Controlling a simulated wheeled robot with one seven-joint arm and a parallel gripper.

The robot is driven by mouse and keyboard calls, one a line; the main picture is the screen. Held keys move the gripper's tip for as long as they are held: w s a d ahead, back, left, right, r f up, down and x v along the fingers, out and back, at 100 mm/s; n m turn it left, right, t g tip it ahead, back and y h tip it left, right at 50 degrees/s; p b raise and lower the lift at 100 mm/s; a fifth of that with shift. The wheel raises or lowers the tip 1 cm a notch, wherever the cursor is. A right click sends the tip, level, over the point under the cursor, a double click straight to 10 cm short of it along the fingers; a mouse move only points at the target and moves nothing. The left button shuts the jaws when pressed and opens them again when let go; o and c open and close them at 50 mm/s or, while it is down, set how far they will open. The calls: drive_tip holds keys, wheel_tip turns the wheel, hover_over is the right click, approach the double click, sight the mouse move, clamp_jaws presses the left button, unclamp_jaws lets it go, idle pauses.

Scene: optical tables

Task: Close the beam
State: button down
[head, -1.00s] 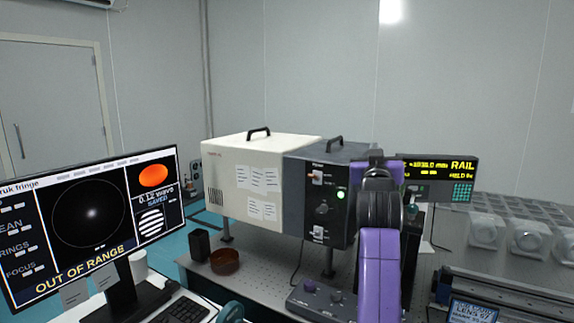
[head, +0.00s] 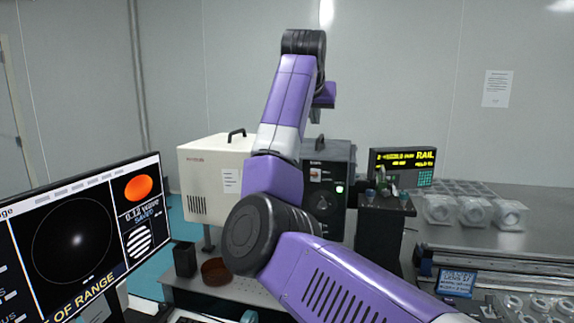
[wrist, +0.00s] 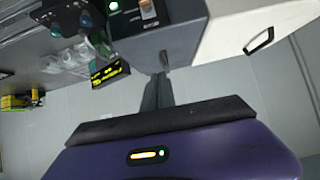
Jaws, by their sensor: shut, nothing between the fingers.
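My arm hides the panel's lower part and some of the cream body. The wrist view, turned upside down, shows the green lamp (wrist: 114,6) and an orange-and-white switch (wrist: 147,10) at its top edge. My gripper (wrist: 164,62) is shut and empty.
The monitor (head: 75,240) at left shows a dark round picture and part of an out-of-range message. A rail readout (head: 402,166) stands right of the box, behind a dark pedestal (head: 385,235). Clear-cased optics (head: 470,210) and a rail occupy the right. A brown bowl (head: 216,270) sits front left.

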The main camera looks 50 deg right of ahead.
drive_tip(key=shift+g+y, duration=0.5)
drive_tip(key=shift+y, duration=0.3)
drive_tip(key=a+f, duration=0.2)
drive_tip(key=f, duration=0.1)
drive_tip(key=shift+s+a+f, duration=0.15)
drive_tip(key=shift+s+a, duration=0.05)
drive_tip(key=shift+a, duration=0.1)
drive_tip(key=shift+d, duration=0.1)
drive_tip(key=p, duration=0.2)
hover_over(314, 174)
drive_tip(key=d, duration=0.2)
drive_tip(key=f, duration=0.7)
drive_tip(key=shift+w+a, duration=0.25)
drive_tip(key=shift+w, duration=0.15)
drive_tip(key=shift+s+a+f, duration=0.2)
drive_tip(key=shift+a+f, duration=0.4)
drive_tip(key=shift+f, duration=0.35)
drive_tip(key=shift+s+a+f, duration=0.15)
drive_tip(key=shift+f, duration=0.25)
drive_tip(key=shift+s+a+f, duration=0.1)
drive_tip(key=shift+a+f, duration=0.05)
drive_tip(key=shift+f, duration=0.2)
drive_tip(key=shift+f+b, duration=0.1)
drive_tip(key=shift+b, duration=0.25)
